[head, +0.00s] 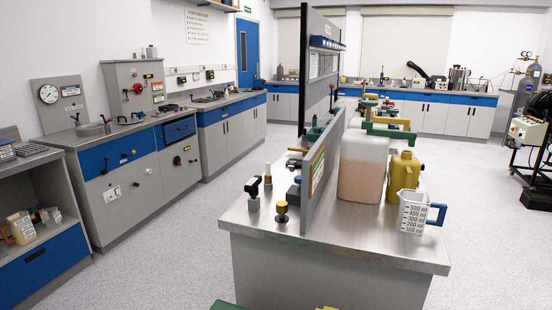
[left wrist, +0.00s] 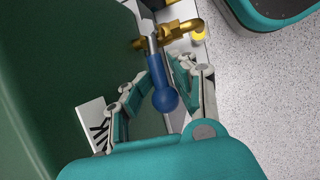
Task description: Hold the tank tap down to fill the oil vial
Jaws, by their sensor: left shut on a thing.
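In the left wrist view a brass tap (left wrist: 182,35) has a lever with a grey shaft and a blue ball-ended handle (left wrist: 164,98). My left gripper (left wrist: 163,70) has its fingers on both sides of this handle and is shut on it. A large dark green surface, apparently the tank (left wrist: 40,90), fills the left side of that view. A small yellow round thing (left wrist: 198,34) shows beside the tap; I cannot tell whether it belongs to the vial. I cannot make out the oil vial.
A metal bench (head: 400,255) carries a pinkish canister (head: 363,168), a yellow can (head: 402,175) and a measuring jug (head: 414,213). A green edge (head: 230,305) shows at the bottom.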

